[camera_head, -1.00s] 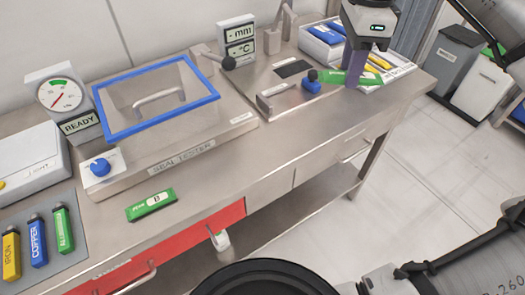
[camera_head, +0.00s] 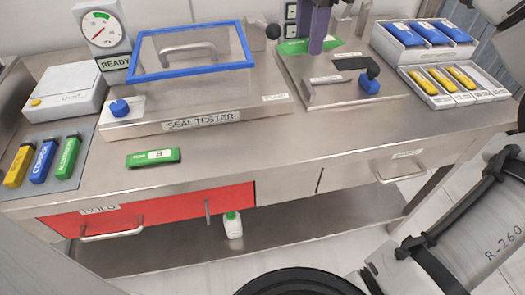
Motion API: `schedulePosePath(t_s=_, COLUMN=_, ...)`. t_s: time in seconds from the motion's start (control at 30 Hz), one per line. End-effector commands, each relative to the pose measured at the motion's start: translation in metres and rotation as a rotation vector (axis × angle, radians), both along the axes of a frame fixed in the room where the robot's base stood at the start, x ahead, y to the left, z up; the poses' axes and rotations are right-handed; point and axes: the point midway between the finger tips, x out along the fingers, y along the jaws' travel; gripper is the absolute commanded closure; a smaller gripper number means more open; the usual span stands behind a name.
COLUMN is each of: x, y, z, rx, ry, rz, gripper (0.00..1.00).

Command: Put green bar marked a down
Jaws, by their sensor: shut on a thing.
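A green bar (camera_head: 292,47) is held by my gripper (camera_head: 318,44), whose purple fingers come down on it at the top of the view, above the back of the metal gauge station (camera_head: 318,93). The bar's marking cannot be read here, and the fingers hide part of it. I cannot tell whether the bar touches the station. Another green bar, marked B (camera_head: 153,157), lies on the bench front, left of centre, apart from my gripper.
The seal tester (camera_head: 200,122) with its blue-framed lid stands left of the station. A blue-knobbed clamp (camera_head: 369,82) is on the station's front. Trays of blue (camera_head: 375,38) and yellow bars (camera_head: 402,75) stand right. A red drawer (camera_head: 170,208) is below. The bench front is mostly clear.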

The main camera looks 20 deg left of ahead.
Motion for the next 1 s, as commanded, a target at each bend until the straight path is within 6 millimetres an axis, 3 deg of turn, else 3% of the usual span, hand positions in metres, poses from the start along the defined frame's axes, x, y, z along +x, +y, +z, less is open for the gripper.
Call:
schedulePosePath(t_s=0.03, x=-0.007, y=0.021, z=-0.008, rx=0.001, ry=-0.002, rz=0.065, gripper=0.97)
schedulePosePath(t_s=0.1, x=-0.015, y=0.04, z=-0.009, rx=0.001, ry=-0.003, rz=0.134, gripper=0.97)
schedulePosePath(t_s=0.3, x=-0.03, y=0.068, z=-0.011, rx=0.003, ry=-0.001, rz=0.237, gripper=0.97)
schedulePosePath(t_s=0.47, x=-0.031, y=0.07, z=-0.036, rx=0.001, ry=0.001, rz=0.247, gripper=0.97)
schedulePosePath(t_s=0.8, x=-0.032, y=0.069, z=-0.126, rx=0.003, ry=0.003, rz=0.246, gripper=0.97)
schedulePosePath(t_s=1.0, x=-0.031, y=0.07, z=-0.159, rx=0.002, ry=0.0, rz=0.244, gripper=0.97)
